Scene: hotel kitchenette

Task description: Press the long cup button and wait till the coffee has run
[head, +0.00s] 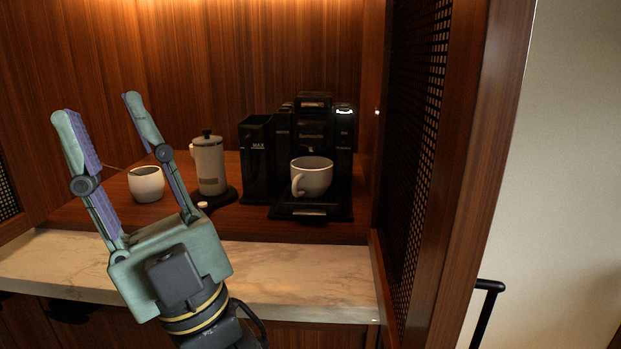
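A black coffee machine (314,131) stands at the back right of the wooden niche. A light-coloured cup (312,176) sits upright on its drip tray (309,211), handle towards the front left. A small lit spot (344,111) shows at the top right of the machine; the buttons are too small to tell apart. Coffee inside the cup cannot be made out. My gripper (98,106) is open and empty, raised at the left, in front of the niche and well apart from the machine.
A pale kettle (209,164) on a dark base and a white cup (146,184) stand left of the machine. A marble counter edge (300,275) runs along the front. A mesh-panelled wooden door (415,130) bounds the niche at the right.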

